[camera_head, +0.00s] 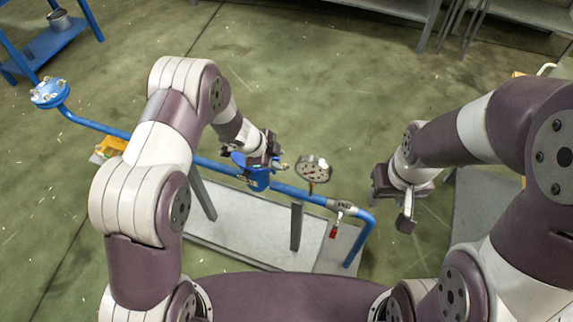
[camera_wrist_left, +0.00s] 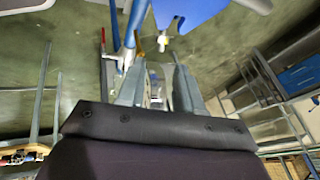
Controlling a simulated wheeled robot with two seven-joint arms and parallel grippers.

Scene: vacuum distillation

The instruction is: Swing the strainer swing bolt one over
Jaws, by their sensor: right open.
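The strainer (camera_head: 257,181) is a blue body in the blue pipe run, seen in the head view left of the dial gauge. My left gripper (camera_head: 268,155) is right over its top and hides most of the lid. Small metal parts show beside the fingers, but I cannot tell which is swing bolt one. In the left wrist view the two grey fingers of my left gripper (camera_wrist_left: 157,85) stand apart with pale metal between them. I cannot tell whether they touch it. My right gripper (camera_head: 398,205) is open and empty, right of the pipe and apart from it.
A round dial gauge (camera_head: 314,168) stands on the pipe close right of the strainer. A valve with a red handle (camera_head: 334,231) is further along the blue pipe (camera_head: 365,233). The grey skid base (camera_head: 265,228) lies below.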

